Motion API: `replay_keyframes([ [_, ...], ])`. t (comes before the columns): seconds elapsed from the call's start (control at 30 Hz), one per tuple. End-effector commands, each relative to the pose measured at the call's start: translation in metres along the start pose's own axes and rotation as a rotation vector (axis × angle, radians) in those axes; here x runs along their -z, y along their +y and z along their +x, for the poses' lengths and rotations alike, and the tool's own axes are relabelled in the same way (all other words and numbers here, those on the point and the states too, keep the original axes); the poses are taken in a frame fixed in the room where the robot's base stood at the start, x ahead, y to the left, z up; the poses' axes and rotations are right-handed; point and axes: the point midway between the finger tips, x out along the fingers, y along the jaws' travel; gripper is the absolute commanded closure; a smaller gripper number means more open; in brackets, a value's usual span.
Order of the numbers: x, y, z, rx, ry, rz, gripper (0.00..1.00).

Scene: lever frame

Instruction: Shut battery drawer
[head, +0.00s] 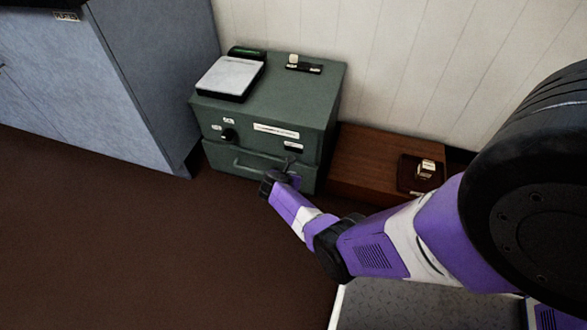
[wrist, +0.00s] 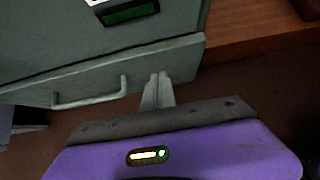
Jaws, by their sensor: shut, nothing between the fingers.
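The battery drawer (head: 228,160) is the lower front of the green metal cabinet (head: 322,100) in the head view. Its front stands a little forward of the panel above, so it looks slightly open. In the wrist view the drawer front (wrist: 165,62) crosses the middle, with its pale bar handle (wrist: 90,100) to the left of my fingers. My gripper (wrist: 158,78) is shut and empty, its fingertips close to the lower right part of the drawer front. I cannot tell whether they touch it. In the head view my gripper (head: 288,170) is at the drawer's right side.
A white-topped pad (head: 230,75) and a small black switch piece (head: 304,66) are on the cabinet top. A brown wooden box (head: 365,155) with a dark tray (head: 410,173) stands at right. A grey-blue cupboard (head: 130,80) stands left. The brown floor in front is clear.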

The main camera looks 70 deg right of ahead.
Motion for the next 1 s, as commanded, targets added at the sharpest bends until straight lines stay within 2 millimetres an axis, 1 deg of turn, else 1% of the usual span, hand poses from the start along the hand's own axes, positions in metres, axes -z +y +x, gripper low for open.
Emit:
replay_keyframes([
  [0.03,-0.004,0.000,-0.016,-0.001,0.000,-0.004,1.00],
  [0.2,-0.003,0.000,-0.051,-0.001,0.002,-0.005,1.00],
  [0.3,-0.002,0.000,-0.070,-0.001,0.003,-0.005,1.00],
  [0.43,0.000,0.000,-0.088,0.000,0.004,-0.005,1.00],
  [0.53,0.001,0.000,-0.097,0.000,0.004,-0.004,1.00],
  [0.63,0.002,0.000,-0.101,0.001,0.004,-0.004,1.00],
  [0.9,0.003,-0.001,-0.101,0.002,0.005,-0.001,1.00],
  [1.0,0.003,0.001,-0.101,-0.004,0.004,0.039,1.00],
])
